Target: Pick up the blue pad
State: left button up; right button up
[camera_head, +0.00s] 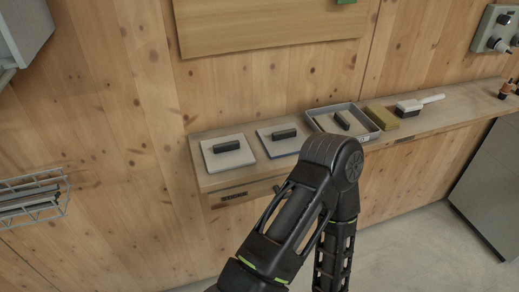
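No plainly blue pad stands out on the wooden shelf (225,183). The middle one of three flat, pale pads with black handles has a bluish edge, and this pad (284,148) is the closest match to a blue pad. It lies flat near the shelf's front edge. A pale pad (233,160) lies to its left. The third pad (328,122) lies in a grey-blue tray (311,119) to its right. One of my black arms rises from the bottom, bends in front of the shelf and goes down again. Neither gripper shows.
A yellow-brown block (382,117) and a white-handled brush (414,107) lie right of the tray. A wire rack (35,196) hangs at the left. A board (265,25) is on the wall above. A grey cabinet (490,190) stands at the right. Floor shows below the shelf.

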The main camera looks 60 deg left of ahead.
aim_at(278, 141)
jog(key=u, duration=1.95)
jog(key=i, duration=0.5)
